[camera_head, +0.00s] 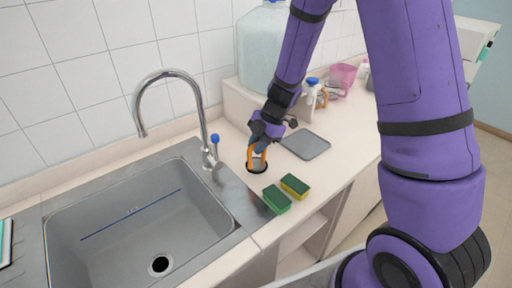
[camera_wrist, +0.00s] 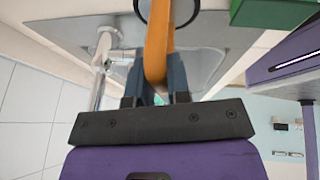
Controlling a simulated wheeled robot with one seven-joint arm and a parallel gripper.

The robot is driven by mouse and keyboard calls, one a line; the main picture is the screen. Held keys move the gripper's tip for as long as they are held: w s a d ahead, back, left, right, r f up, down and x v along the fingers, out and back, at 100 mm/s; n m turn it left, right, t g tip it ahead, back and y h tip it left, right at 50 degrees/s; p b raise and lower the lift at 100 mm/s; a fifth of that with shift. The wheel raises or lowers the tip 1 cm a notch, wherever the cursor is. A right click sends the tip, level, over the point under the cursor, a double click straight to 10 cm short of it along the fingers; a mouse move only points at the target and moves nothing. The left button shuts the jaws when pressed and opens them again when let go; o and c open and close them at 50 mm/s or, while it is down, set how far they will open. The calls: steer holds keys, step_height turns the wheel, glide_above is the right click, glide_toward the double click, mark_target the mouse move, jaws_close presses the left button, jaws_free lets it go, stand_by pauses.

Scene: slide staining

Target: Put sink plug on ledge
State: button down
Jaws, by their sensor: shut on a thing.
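The sink plug (camera_head: 257,167) shows in the head view as a dark-rimmed round piece with an orange upright part. It is over the counter, just right of the sink. My gripper (camera_head: 258,148) points down and is shut on the orange part, which also shows in the wrist view (camera_wrist: 157,45) between the fingers (camera_wrist: 155,82). I cannot tell whether the plug touches the counter. The ledge (camera_head: 238,104) is the raised step along the tiled wall, behind the plug; a large clear jug stands on it.
The grey sink (camera_head: 110,225) has an open drain (camera_head: 160,264) and a tall curved tap (camera_head: 203,120). Two green-and-yellow sponges (camera_head: 277,199) lie in front of the plug. A grey flat tray (camera_head: 305,144) is to its right. Bottles and a pink container (camera_head: 343,75) stand farther back.

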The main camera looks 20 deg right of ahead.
steer(key=shift+w+d+f, duration=0.2)
steer(key=shift+w+f, duration=0.75)
steer(key=shift+w+d+f, duration=0.15)
steer(key=shift+w+f, duration=0.8)
steer(key=shift+f, duration=0.1)
steer(key=c, duration=1.1)
jaws_free()
